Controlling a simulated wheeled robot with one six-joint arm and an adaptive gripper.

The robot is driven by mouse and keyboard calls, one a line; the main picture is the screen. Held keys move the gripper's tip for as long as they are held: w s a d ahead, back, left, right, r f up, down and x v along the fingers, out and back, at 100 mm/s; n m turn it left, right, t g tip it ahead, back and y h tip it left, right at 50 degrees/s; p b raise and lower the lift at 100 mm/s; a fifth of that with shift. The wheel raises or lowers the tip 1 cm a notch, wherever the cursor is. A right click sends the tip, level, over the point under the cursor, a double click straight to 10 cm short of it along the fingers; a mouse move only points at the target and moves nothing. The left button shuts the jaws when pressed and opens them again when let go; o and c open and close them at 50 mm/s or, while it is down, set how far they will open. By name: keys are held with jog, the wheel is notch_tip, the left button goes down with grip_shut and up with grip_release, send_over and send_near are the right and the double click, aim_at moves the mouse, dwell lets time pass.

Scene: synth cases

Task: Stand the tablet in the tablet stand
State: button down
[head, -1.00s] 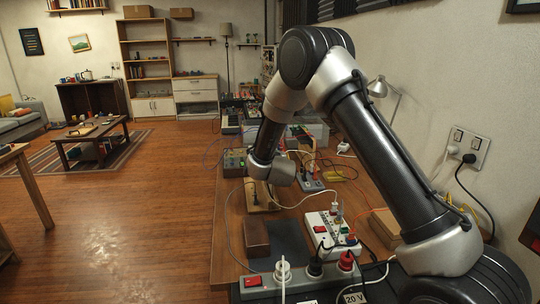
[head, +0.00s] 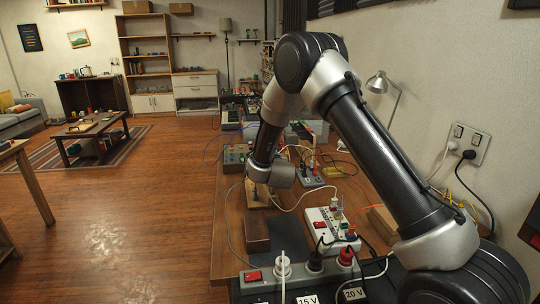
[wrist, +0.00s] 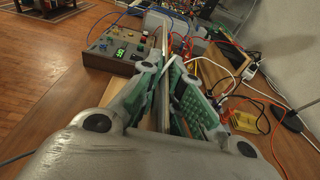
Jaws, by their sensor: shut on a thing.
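My gripper (wrist: 163,74) shows in the wrist view with its green-padded fingers close together. It is shut on the tablet (wrist: 164,45), a thin flat plate seen edge-on that runs upright between the fingers and reaches beyond them. In the head view my wrist hides the fingers and most of what they hold. A light wooden piece with a dark upright part (head: 257,196) sits on the bench just below my wrist; it may be the tablet stand, but I cannot tell for sure. I cannot see whether the tablet touches it.
A dark brown block (head: 256,234) lies near the bench's left edge. A white power strip (head: 328,226) with plugs and loose cables is on the right. Instrument boxes (wrist: 118,50) with cables stand beyond my gripper. A desk lamp (head: 379,84) stands by the wall.

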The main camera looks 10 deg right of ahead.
jog(key=shift+f, duration=1.05)
jog(key=c, duration=1.5)
grip_release()
jog(key=shift+f, duration=0.1)
jog(key=s, duration=0.4)
jog(key=s+r, duration=0.1)
jog(key=s, duration=0.3)
jog(key=s+r, duration=0.1)
jog(key=s, duration=0.2)
jog(key=shift+s+a+r, duration=0.1)
jog(key=shift+s+r, duration=0.05)
jog(key=shift+s, duration=0.25)
